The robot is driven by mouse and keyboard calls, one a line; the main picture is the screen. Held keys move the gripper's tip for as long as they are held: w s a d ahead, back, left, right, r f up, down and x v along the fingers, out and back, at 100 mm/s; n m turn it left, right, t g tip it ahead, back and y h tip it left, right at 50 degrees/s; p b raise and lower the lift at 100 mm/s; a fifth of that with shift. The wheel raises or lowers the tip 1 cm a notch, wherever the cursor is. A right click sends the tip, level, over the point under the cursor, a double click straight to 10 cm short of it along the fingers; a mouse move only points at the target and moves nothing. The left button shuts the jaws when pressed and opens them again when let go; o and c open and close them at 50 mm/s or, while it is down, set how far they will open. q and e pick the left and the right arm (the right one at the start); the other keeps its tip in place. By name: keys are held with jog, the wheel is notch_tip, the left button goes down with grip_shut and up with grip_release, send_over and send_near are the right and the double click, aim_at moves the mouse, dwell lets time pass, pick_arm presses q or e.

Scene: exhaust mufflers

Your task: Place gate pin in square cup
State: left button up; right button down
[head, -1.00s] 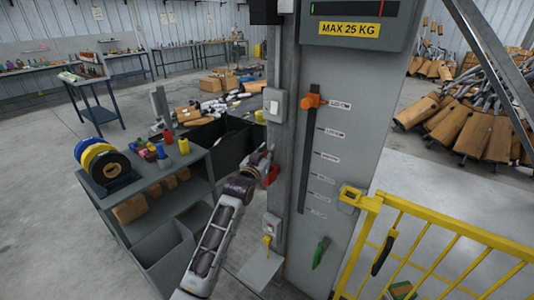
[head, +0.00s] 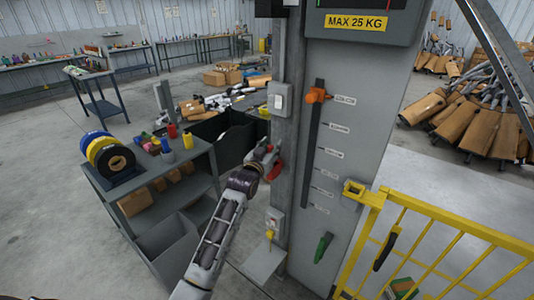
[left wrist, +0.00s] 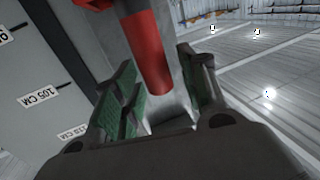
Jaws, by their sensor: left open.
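A red handle (head: 275,170), which looks like the gate pin, is at the grey post's left side. In the left wrist view the red rod (left wrist: 148,52) runs down between the two green-padded fingers. My left gripper (head: 268,157) is open around it, with a visible gap to the finger pads. The handle's lower part is partly hidden by the gripper in the head view. A yellow square socket (head: 354,190), which looks like the square cup, sits at the gate's top left corner. My right gripper is not in view.
The grey measuring column (head: 345,130) with an orange slider (head: 317,96) and green handle (head: 323,247) stands beside the post. A yellow gate (head: 450,240) is at right. A grey cart (head: 190,172) with coloured rolls stands left of my arm.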

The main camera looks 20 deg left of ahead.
pick_arm(q)
jog(key=shift+r, duration=0.1)
jog(key=s+a, duration=0.1)
jog(key=s, duration=1.1)
dwell(0.4)
dwell(0.5)
